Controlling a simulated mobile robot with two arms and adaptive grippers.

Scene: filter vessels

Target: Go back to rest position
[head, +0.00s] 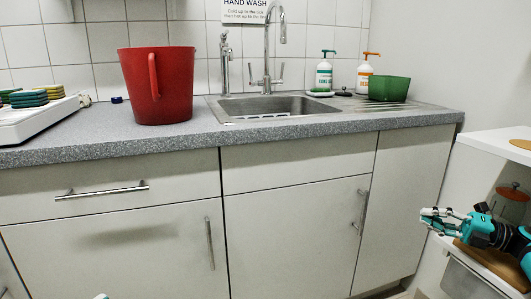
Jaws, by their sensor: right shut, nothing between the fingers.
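My right gripper (432,216) is at the right side of the head view, in front of the white shelf unit. It points left, its fingers are shut, and it holds nothing. It is well below the worktop level, to the right of the cupboard doors. Only a small teal and white tip of mine (101,297) shows at the bottom edge on the left, so the state of my left gripper cannot be seen.
A red jug (158,88) stands on the grey worktop (100,145), left of the sink (265,106). A green tub (389,88) and two pump bottles stand at right. The white shelf unit (480,165) holds a reddish lidded vessel (510,204) close to my right gripper.

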